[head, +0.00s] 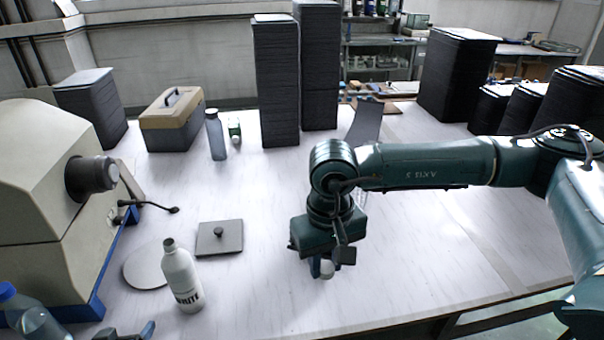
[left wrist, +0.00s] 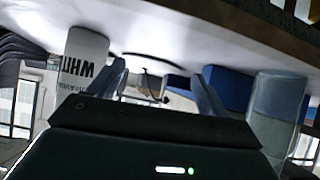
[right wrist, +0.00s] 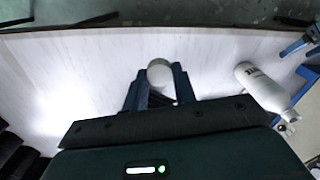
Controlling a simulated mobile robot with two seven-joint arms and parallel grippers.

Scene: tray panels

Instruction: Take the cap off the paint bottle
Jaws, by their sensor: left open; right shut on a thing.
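The white paint bottle (head: 182,278) stands upright on the table at front left, lettered "WHITE". Its narrow neck ends in a small grey top. It also shows in the left wrist view (left wrist: 86,52) and the right wrist view (right wrist: 262,86). My right gripper (head: 325,267) is well to the bottle's right, low over the table, shut on a small round white cap-like piece (right wrist: 160,73). I cannot tell whether that piece touches the table. My left gripper (left wrist: 160,88) is open and empty. In the left wrist view, the bottle is beside one finger, not between the fingers.
A clear bottle with a blue cap (head: 30,312) stands at front left, near my left gripper. A grey square plate with a knob (head: 220,238) and a round grey disc (head: 147,268) lie behind the paint bottle. A beige machine (head: 45,190) stands left. The front middle is clear.

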